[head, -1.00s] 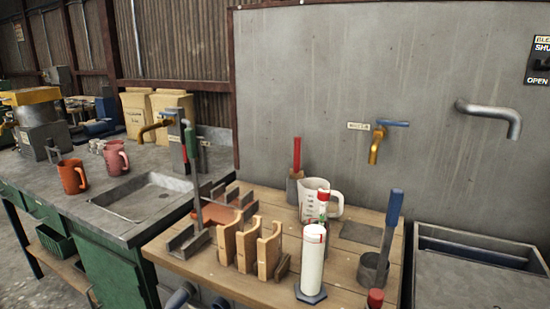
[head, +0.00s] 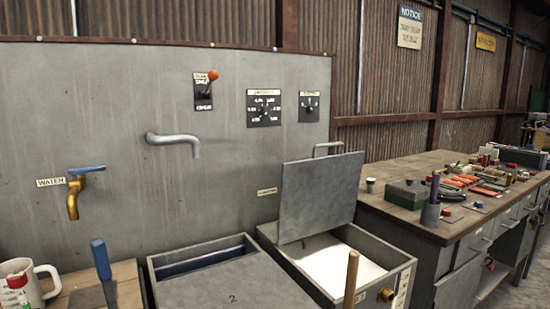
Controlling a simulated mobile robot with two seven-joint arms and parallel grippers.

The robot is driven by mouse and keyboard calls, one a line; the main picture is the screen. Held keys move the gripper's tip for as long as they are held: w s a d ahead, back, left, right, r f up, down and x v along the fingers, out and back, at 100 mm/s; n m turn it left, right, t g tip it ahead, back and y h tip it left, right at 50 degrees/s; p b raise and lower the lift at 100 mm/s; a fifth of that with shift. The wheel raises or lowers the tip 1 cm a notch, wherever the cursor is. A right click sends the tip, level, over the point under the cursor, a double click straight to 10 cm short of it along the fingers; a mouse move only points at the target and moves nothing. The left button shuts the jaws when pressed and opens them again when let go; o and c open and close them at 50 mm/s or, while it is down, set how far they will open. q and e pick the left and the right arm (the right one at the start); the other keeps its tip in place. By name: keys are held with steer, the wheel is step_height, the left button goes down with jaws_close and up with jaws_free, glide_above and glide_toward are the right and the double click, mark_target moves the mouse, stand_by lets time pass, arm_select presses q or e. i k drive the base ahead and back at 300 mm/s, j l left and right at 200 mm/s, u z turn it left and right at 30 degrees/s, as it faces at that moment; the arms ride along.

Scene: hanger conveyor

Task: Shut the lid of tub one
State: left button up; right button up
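A grey tub (head: 397,277) stands right of centre. Its grey lid (head: 320,195) is raised and stands steeply tilted, with a bar handle (head: 328,148) at its top edge. White contents (head: 330,265) show inside the tub. A small label on its front is too small to read, so I cannot confirm its number. To its left is another tub (head: 158,277), whose flat lid (head: 232,285) is marked "2"; a dark gap shows along its back. Neither of my grippers is in view.
A metal spout (head: 175,139) and a brass water tap (head: 73,200) stick out from the grey wall panel. A wooden handle (head: 350,280) rises in front of the open tub. A cluttered workbench (head: 400,225) stands at the right.

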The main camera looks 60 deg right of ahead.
mark_target(319, 195)
steer(key=z, duration=2)
steer(key=i+l, duration=0.15)
steer(key=l, duration=0.15)
steer(key=i+l, duration=0.15)
steer(key=l, duration=0.2)
steer(key=i+l, duration=0.2)
steer(key=i+l+u, duration=0.1)
steer(key=l, duration=0.25)
steer(key=i+l, duration=0.15)
steer(key=l, duration=0.25)
steer(key=i+u, duration=0.05)
